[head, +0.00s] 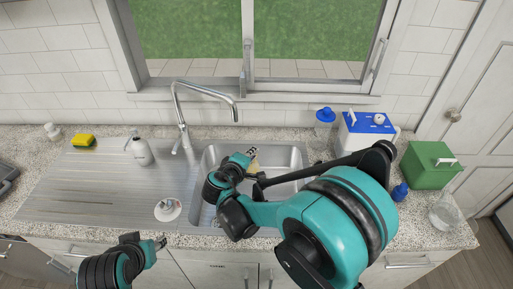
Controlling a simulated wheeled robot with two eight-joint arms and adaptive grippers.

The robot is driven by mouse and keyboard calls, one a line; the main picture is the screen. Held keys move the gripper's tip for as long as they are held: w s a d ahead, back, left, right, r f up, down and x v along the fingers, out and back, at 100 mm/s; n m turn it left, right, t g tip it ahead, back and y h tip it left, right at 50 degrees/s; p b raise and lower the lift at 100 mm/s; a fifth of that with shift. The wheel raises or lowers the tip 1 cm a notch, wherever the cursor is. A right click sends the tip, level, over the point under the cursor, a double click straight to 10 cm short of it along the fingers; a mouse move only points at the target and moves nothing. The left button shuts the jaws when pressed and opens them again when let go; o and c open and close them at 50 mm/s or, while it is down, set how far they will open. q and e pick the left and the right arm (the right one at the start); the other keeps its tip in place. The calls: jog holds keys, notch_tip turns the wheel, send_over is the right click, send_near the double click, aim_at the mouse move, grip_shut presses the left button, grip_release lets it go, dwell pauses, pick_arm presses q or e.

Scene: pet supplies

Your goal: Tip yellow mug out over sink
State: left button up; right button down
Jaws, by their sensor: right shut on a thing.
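The steel sink (290,155) is set in the counter below the window. My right gripper (249,155) is over the sink basin, shut on a small pale yellow thing (253,167), which I take to be the yellow mug. Most of it is hidden behind the gripper and arm, so I cannot tell its tilt or whether anything leaves it. My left gripper (158,243) is low at the front edge of the counter, away from the sink; its fingers are too small to read.
A tap (182,115) arches behind the basin. Right of the sink stand a blue-lidded box (368,125), a green box (430,164) and a glass flask (446,212).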

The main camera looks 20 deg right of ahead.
jog(key=w+d+f+m+g+y+p, duration=0.2)
jog(key=d+f+m+g+y+p, duration=0.1)
jog(key=y, duration=0.7)
notch_tip(320, 180, down, 2)
jog(key=d+g+p, duration=0.1)
jog(key=g+p, duration=0.1)
jog(key=g, duration=0.1)
jog(key=shift+w+g, duration=0.15)
jog(key=shift+g, duration=0.15)
